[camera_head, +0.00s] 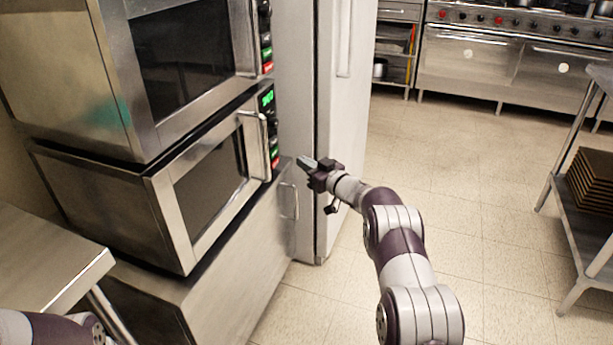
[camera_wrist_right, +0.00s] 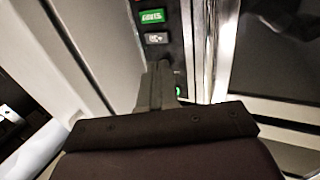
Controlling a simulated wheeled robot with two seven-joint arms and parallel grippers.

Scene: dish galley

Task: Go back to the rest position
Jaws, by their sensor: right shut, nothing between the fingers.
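My right gripper (camera_head: 305,162) is shut and empty, stretched out in front of the lower microwave (camera_head: 165,215) near its right edge. In the right wrist view the closed fingers (camera_wrist_right: 160,85) point at the microwave's control panel, with a green button (camera_wrist_right: 152,16) and a grey button (camera_wrist_right: 156,38) just beyond them. I cannot tell whether the fingertips touch the panel. The lower microwave's door is closed and its display (camera_head: 268,98) is lit green. Of my left arm, only a part shows at the bottom left of the head view; its gripper is out of view.
A second microwave (camera_head: 130,95) is stacked on the lower one, above a steel cabinet (camera_head: 245,270). A white fridge (camera_head: 345,110) stands just behind my right gripper. A steel table (camera_head: 45,255) is at left, a shelf cart (camera_head: 575,225) at right. The tiled floor (camera_head: 470,170) between is clear.

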